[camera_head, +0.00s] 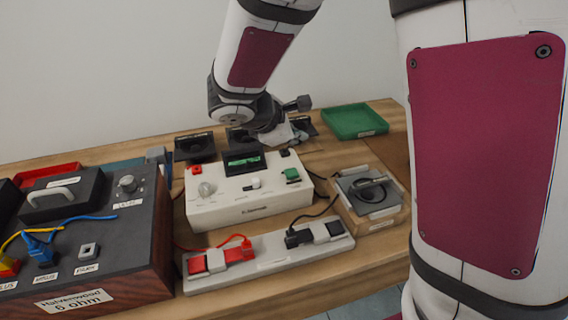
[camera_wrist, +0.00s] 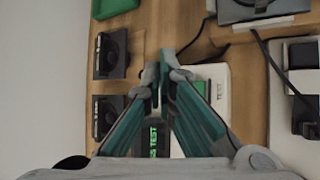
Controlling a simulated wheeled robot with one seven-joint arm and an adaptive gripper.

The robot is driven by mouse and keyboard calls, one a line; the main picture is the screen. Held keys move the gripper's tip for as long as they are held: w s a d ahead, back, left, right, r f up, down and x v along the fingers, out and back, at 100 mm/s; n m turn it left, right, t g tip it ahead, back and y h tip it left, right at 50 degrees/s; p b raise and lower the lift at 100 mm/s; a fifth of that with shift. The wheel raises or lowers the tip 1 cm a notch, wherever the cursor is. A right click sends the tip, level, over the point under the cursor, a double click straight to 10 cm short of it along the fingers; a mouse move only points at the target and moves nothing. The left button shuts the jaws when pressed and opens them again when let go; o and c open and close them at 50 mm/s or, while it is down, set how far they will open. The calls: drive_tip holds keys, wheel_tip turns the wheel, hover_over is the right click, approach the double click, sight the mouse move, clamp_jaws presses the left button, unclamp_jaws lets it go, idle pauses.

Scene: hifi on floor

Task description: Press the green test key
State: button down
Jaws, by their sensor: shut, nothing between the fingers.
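The green test key (camera_head: 291,174) sits on the right part of the top of a white tester box (camera_head: 240,208). The box also has a dark display (camera_head: 243,161), a grey knob, a white knob and a red part. My gripper (camera_head: 290,134) is above and behind the box's back edge in the head view. In the wrist view my gripper (camera_wrist: 163,62) is shut and empty, its fingertips together beside the box's edge. The TEST label (camera_wrist: 219,90) shows to the right of the fingers.
A grey strip (camera_head: 268,258) with red and black clips lies in front of the box. A wooden tray (camera_head: 375,222) with a coiled cable is to the right, a green tray (camera_head: 354,121) behind. Black holders (camera_head: 194,147) stand at the back. A large dark console (camera_head: 110,240) is left.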

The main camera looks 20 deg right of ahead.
sight(294, 174)
drive_tip(key=shift+f+b, duration=2.9)
drive_tip(key=shift+f, duration=0.9)
drive_tip(key=shift+f, duration=0.1)
drive_tip(key=shift+f+b, duration=0.3)
drive_tip(key=shift+b, duration=0.15)
drive_tip(key=shift+f+b, duration=0.55)
drive_tip(key=shift+r, duration=0.15)
drive_tip(key=shift+r+p, duration=0.8)
drive_tip(key=shift+r, duration=0.05)
drive_tip(key=shift+r, duration=0.1)
drive_tip(key=shift+r+p, duration=2.05)
drive_tip(key=shift+r, duration=0.35)
